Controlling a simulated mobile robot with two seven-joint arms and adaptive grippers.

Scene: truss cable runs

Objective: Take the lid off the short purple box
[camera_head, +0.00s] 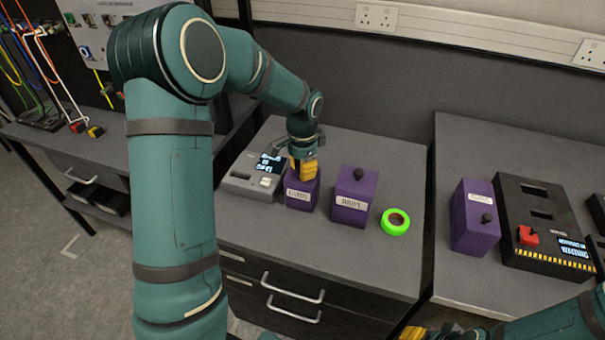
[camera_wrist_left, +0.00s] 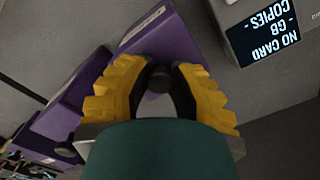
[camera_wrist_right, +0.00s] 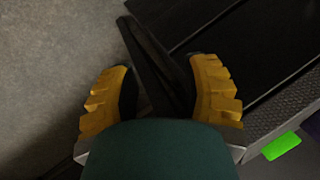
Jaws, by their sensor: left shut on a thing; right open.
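Three purple boxes with labels and black knobs show in the head view: a left one (camera_head: 301,195), a middle one (camera_head: 355,190) and a right one (camera_head: 475,225). The left one looks the shortest. My left gripper (camera_head: 302,170) points down over it and is shut on its dark lid knob (camera_wrist_left: 158,82). The gripper hides much of the lid, and I cannot tell whether the lid is raised. My right gripper (camera_wrist_right: 165,85) is open and empty, low by the front of the bench; only its tip shows in the head view (camera_head: 425,334).
A grey device with a screen (camera_head: 252,176) stands left of the short box. A green tape roll (camera_head: 395,222) lies right of the middle box. A black device with a red button (camera_head: 540,220) is at right. Drawer handles (camera_head: 292,290) stick out in front.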

